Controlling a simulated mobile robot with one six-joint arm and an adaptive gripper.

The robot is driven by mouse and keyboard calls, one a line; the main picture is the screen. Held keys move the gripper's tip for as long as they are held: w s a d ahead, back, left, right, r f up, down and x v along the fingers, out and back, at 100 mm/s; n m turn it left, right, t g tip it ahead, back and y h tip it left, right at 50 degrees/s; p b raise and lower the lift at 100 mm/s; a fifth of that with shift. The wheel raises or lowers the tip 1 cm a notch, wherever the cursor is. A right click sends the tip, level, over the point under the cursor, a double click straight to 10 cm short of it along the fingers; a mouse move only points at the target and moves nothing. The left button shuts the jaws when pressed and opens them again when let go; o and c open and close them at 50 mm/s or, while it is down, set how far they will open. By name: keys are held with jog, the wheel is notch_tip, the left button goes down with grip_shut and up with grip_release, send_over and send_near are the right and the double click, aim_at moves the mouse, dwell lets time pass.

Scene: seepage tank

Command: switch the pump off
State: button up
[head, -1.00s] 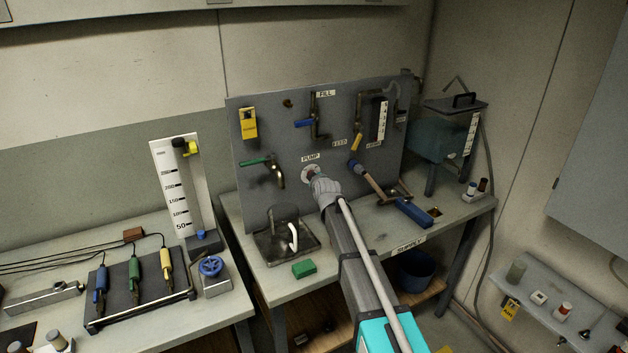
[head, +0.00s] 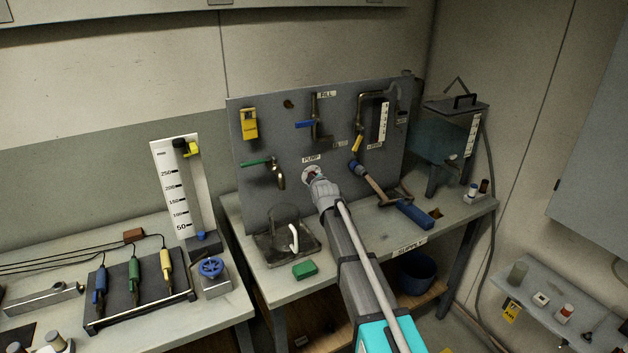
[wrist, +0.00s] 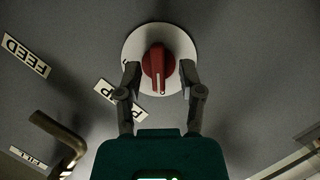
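The pump switch is a red rotary knob (wrist: 157,68) on a round white plate (wrist: 185,45), fixed to the grey panel. It has a white pointer line, which points down and slightly right in the wrist view. In the head view the white plate (head: 309,172) shows under the PUMP label (head: 311,159), and my gripper (head: 314,178) hides most of the knob. In the wrist view my gripper (wrist: 160,78) is open, with one finger on each side of the knob and a gap visible at both. The plate's markings are mostly hidden.
The grey panel (head: 255,210) also carries a green-handled tap (head: 257,162), a blue-handled fill valve (head: 305,124) and a yellow box (head: 249,124). A green block (head: 305,269) lies on the bench.

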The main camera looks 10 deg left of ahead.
jog(key=shift+w+m, duration=0.1)
jog(key=shift+m, duration=0.2)
dwell(0.4)
jog(key=s+d+r+m+g+y+p, duration=0.45)
jog(key=s+d+m+y, duration=0.25)
jog(key=s+d+m, duration=0.35)
jog(key=s+d+f+g+h, duration=0.2)
jog(key=s+d+f+h, duration=0.1)
jog(key=s, duration=0.4)
jog(key=s+d+f+g+h, duration=0.2)
jog(key=s+d+f, duration=0.3)
jog(key=s+f, duration=0.3)
jog(key=shift+g+h+b, duration=0.3)
jog(key=shift+g+h, duration=0.1)
jog(key=shift+g, duration=0.45)
dwell(1.3)
jog(key=shift+w+d+f+m, duration=0.1)
jog(key=shift+w+m, duration=0.05)
jog(key=shift+m, duration=0.1)
